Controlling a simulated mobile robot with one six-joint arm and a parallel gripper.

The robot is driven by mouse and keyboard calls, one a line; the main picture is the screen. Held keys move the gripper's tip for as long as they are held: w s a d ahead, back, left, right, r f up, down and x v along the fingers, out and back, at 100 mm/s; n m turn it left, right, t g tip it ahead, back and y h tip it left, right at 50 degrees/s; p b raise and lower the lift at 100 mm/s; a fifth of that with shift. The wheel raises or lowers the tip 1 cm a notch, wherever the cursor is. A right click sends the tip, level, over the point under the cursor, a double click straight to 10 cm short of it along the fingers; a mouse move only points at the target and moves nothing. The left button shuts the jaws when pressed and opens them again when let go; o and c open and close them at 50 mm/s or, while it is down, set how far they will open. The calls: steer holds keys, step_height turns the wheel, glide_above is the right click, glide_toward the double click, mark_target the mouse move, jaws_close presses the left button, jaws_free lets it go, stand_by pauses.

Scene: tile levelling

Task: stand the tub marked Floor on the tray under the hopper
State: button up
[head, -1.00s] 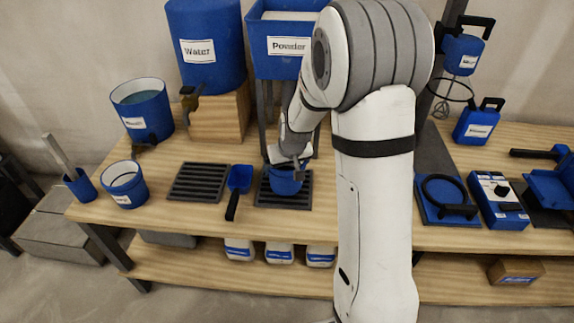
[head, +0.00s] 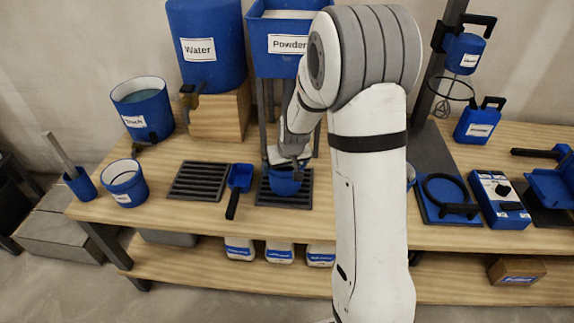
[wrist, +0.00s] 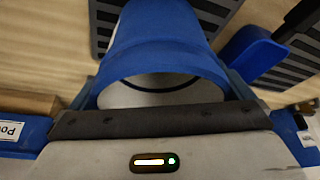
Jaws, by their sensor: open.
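A blue tub (head: 285,182) stands on the slatted tray (head: 307,190) under the hopper marked Powder (head: 288,50). No label shows on this tub, so I cannot read whether it is the one marked Floor. My gripper (head: 288,167) is at the tub's top, with its open jaws at either side of it. The wrist view shows the blue tub (wrist: 165,45) close in front of my gripper (wrist: 165,92), with its pale inside partly visible. The gripper hides part of the tub's rim in the head view.
A second slatted tray (head: 200,181) and a blue scoop (head: 239,178) lie to the left. Another labelled blue tub (head: 125,183) stands farther left, below a bucket (head: 143,108). The Water tank (head: 206,45) stands behind. Bare bench lies in front of the trays.

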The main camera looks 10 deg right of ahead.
steer(key=p+v, duration=0.1)
steer(key=v, duration=1.1)
steer(key=shift+s+r+p, duration=0.1)
steer(key=shift+r+p, duration=0.1)
steer(key=shift+p, duration=0.2)
steer(key=s+r+g, duration=0.1)
steer(key=s+r, duration=0.1)
steer(key=s, duration=0.9)
steer(key=s+r+m+g, duration=0.1)
steer(key=s+r, duration=0.2)
steer(key=s, duration=0.9)
steer(key=shift+g, duration=0.4)
steer(key=shift+s, duration=0.1)
